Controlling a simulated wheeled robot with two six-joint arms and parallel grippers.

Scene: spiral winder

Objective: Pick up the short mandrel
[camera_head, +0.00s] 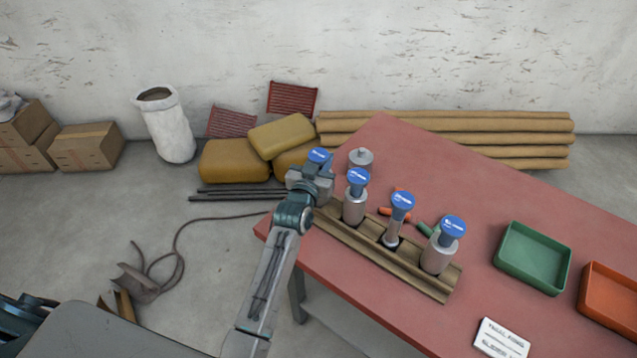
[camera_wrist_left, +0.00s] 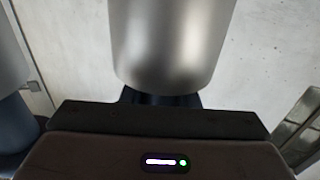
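Several blue-capped metal mandrels stand upright in a brown rack (camera_head: 350,236) on the red table. The far-left one (camera_head: 318,155) is largely hidden by my left gripper (camera_head: 308,178). The others are a grey one (camera_head: 354,207), a thinner one (camera_head: 393,232) and a wide one (camera_head: 438,256). The cap labels are too small to read, so I cannot tell which is the short mandrel. In the left wrist view a smooth metal cylinder (camera_wrist_left: 170,45) is close in front of the gripper. The fingertips do not show clearly. My right gripper is not in view.
The red table (camera_head: 395,140) also holds a small grey metal part (camera_head: 361,160) behind the rack, orange and green-handled tools, a green tray (camera_head: 533,258), an orange tray (camera_head: 612,300) and a white card (camera_head: 501,338). A cable (camera_head: 180,245) lies on the floor.

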